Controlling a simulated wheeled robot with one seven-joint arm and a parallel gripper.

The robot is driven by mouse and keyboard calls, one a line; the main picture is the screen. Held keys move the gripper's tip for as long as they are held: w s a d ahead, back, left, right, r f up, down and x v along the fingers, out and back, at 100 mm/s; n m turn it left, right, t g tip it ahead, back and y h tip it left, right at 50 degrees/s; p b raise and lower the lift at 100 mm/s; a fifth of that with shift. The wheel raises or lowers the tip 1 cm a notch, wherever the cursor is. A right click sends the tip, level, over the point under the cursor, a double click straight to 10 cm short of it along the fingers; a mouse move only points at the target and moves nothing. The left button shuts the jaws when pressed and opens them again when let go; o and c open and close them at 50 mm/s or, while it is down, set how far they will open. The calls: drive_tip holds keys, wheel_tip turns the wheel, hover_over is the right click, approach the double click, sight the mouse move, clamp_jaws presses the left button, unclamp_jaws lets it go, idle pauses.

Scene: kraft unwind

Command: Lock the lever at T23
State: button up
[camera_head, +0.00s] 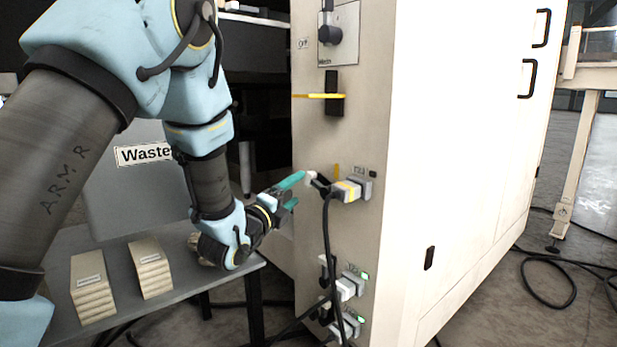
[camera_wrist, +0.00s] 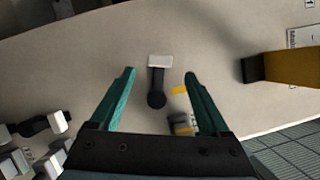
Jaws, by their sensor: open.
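The upper connector (camera_head: 352,188) on the cabinet's narrow face is grey with a yellow band. Its tag is too small to read surely, and the small indicator beside it looks dark. A black lever with a pale end (camera_head: 317,181) sticks out at its left. In the wrist view the lever (camera_wrist: 157,85) shows its white tip and round black pivot, with part of the connector (camera_wrist: 182,122) below. My gripper (camera_head: 300,189) is open, its teal fingers pointing at the face. In the wrist view the fingers (camera_wrist: 161,73) stand either side of the lever, with gaps on both sides.
Two lower connectors (camera_head: 350,284) (camera_head: 345,328) have green lights. Black cables (camera_head: 327,235) hang down the face. A yellow-and-black handle (camera_head: 335,95) juts out above, under a rotary switch (camera_head: 329,36). A grey table (camera_head: 190,300) with stacked tan blocks (camera_head: 150,270) stands left.

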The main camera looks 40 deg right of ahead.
sight(308, 181)
drive_tip(key=b+x, duration=0.1)
drive_tip(key=x, duration=0.5)
drive_tip(key=shift+w+d, duration=0.15)
drive_tip(key=shift+d, duration=0.1)
drive_tip(key=shift+c, duration=0.3)
clamp_jaws()
idle(0.9)
